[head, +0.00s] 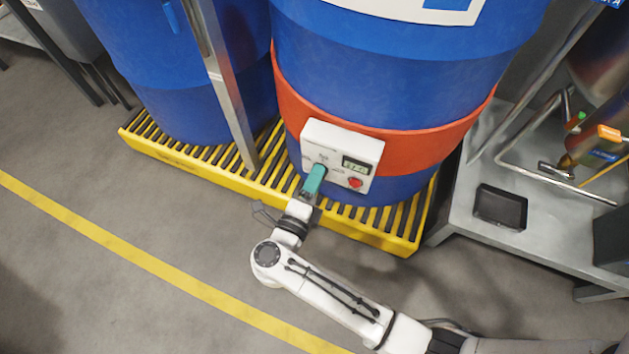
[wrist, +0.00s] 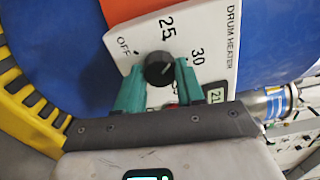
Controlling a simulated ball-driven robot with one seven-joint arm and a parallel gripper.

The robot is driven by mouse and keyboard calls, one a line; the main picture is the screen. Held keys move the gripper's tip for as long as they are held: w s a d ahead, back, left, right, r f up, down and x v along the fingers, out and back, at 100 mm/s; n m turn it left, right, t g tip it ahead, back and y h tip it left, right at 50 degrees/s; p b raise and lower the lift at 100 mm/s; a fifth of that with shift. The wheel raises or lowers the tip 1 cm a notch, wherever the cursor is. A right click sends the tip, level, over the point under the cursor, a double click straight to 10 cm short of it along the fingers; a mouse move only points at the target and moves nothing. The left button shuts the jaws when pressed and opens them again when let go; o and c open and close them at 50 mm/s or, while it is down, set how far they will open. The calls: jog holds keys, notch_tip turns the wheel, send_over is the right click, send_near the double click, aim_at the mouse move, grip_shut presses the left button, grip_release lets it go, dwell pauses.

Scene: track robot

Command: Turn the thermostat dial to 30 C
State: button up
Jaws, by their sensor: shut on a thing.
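The thermostat box (head: 335,140) is white and mounted on the orange band of a blue drum. In the wrist view its panel (wrist: 222,68) reads "DRUM HEATER", with OFF, 25 and 30 printed around a black round dial (wrist: 159,70). My gripper (wrist: 160,67) has one teal finger on each side of the dial and is shut on it. The dial's pointer direction is not clear. In the head view my gripper (head: 316,180) covers the dial. A small display (head: 355,164) sits right of it; the wrist view shows part of it, beginning "21".
A red button (head: 355,183) is on the box below the display. Blue drums (head: 390,75) stand on a yellow slatted pallet (head: 180,165). A metal post (head: 228,85) rises left of the box. A metal bench (head: 535,230) stands at right. The floor in front is clear.

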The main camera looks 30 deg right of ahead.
jog(key=shift+f+m+b, duration=0.1)
jog(key=shift+m+b, duration=1.85)
jog(key=shift+m, duration=2.25)
jog(key=o, duration=1)
jog(key=shift+o, duration=0.2)
jog(key=p+v, duration=0.2)
jog(key=v, duration=0.8)
jog(key=shift+s+a, duration=0.25)
jog(key=shift+a, duration=0.05)
